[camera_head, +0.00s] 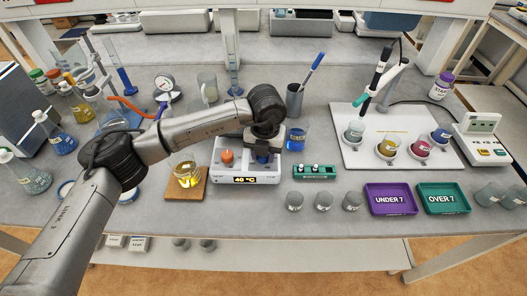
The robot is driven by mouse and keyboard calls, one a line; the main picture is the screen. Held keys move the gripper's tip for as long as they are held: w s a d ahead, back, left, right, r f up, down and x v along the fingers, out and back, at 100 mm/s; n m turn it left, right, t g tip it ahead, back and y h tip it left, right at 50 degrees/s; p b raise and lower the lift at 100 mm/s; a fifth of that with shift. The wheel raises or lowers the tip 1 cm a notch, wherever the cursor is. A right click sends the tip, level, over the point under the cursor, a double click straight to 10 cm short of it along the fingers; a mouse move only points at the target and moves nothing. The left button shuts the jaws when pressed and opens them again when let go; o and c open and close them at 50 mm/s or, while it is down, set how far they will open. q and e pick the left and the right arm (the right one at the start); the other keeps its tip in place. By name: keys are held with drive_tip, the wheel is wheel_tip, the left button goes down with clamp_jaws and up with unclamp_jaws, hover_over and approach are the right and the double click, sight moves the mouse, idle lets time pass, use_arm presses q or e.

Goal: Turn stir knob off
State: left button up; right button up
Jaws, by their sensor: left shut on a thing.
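The hotplate stirrer (226,175) is a white device at the middle of the bench, with a lit display reading 40 °C on its front. An orange knob (227,157) stands on its left side, uncovered. My left gripper (263,152) points down over the right side of the device. It is shut on the stir knob (262,159), a blue knob mostly hidden by the fingers and wrist. The knob's setting cannot be read. My right gripper is not in view.
A beaker of yellow liquid (188,175) stands on a brown board just left of the device. A blue-filled beaker (296,138) stands close on the right. A green rack (315,172), small empty beakers (323,201) and a purple tray (389,199) lie further right.

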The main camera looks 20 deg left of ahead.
use_arm(q)
drive_tip(key=o, duration=0.9)
drive_tip(key=shift+o, duration=0.2)
drive_tip(key=shift+r, duration=0.1)
wheel_tip(320, 180, up, 14)
drive_tip(key=p, duration=0.2)
drive_tip(key=shift+d, duration=0.3)
drive_tip(key=shift+f, duration=0.2)
